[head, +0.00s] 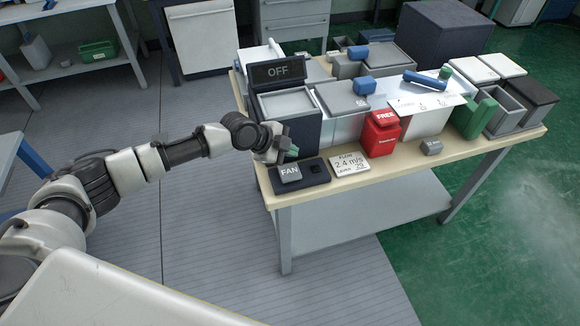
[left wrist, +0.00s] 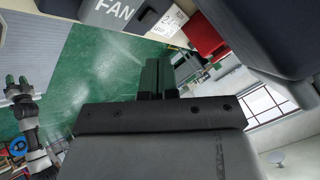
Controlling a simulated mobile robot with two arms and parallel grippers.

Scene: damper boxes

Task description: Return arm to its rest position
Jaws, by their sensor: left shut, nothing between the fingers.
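My left arm comes in from the left in the head view. Its gripper (head: 285,151) is at the front left corner of the bench, just above and behind the grey FAN block (head: 290,173). The left wrist view shows its green fingers (left wrist: 160,76) together with nothing between them. The FAN block (left wrist: 115,9) shows at the top of that view, apart from the fingers. A second arm of mine shows at the left of the left wrist view, its green-tipped gripper (left wrist: 17,88) too small to read.
The bench (head: 405,172) holds a display reading OFF (head: 278,71), a red FREE box (head: 381,133), a flow meter reading 2.4 m/s (head: 349,163) and several grey boxes. A dark box stands close behind my left gripper. The floor left of the bench is clear.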

